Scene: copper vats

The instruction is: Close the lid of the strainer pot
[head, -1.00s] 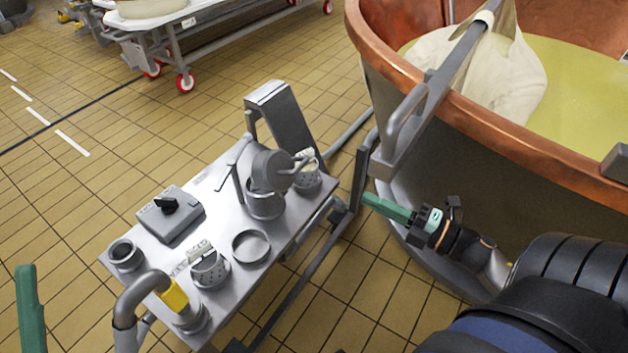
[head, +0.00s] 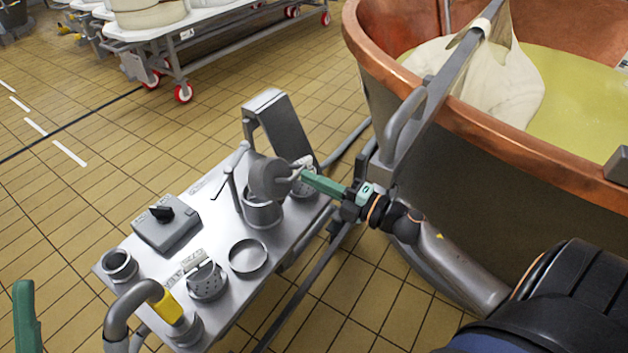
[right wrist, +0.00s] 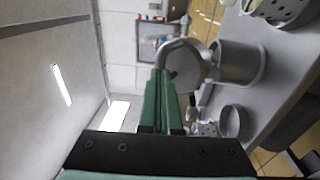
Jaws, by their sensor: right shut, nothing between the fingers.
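The metal strainer pot (head: 262,213) stands on the steel table, and its round lid (head: 267,178) is raised, tilted up above the opening. My right gripper (head: 304,177) is shut and empty, with its green fingertips close to the lid's curved handle, to the right of the lid. I cannot tell whether they touch. In the right wrist view the fingers (right wrist: 161,88) point at the handle (right wrist: 180,44), with the lid (right wrist: 186,70) behind it and the pot (right wrist: 237,66) to the right. Of my left gripper (head: 25,315), only a green finger shows at the left edge.
The steel table (head: 218,232) also carries a control box (head: 166,229), a round open dish (head: 248,257), perforated cups (head: 207,281) and a yellow-banded pipe (head: 168,304). A large copper vat (head: 490,130) stands close on the right. Tiled floor is clear at left.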

